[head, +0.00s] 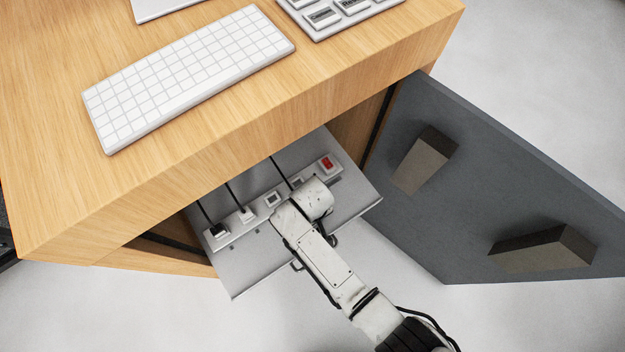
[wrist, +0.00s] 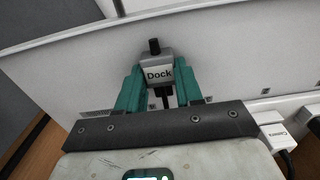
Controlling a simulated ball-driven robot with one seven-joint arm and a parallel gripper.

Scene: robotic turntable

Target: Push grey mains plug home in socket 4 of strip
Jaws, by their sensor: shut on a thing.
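The grey mains plug (wrist: 158,74), marked "Dock", is between the teal fingers of my gripper (wrist: 157,83) in the wrist view. The gripper is shut on it, with black parts showing above and below the plug. In the head view the power strip (head: 260,207) lies on a grey shelf inside the cabinet. A black plug and a white plug sit at its left end. A square socket (head: 272,199) shows bare in the middle, with another (head: 297,182) partly seen beside my arm. My arm hides the fingers and plug there. I cannot tell whether the plug touches a socket.
A red switch (head: 327,162) is at the strip's right end. A white plug marked "Camera" (wrist: 272,128) is right of my gripper. Thin black cables run behind the strip. The open grey door (head: 500,190) stands on the right, and the wooden top (head: 200,110) overhangs the shelf.

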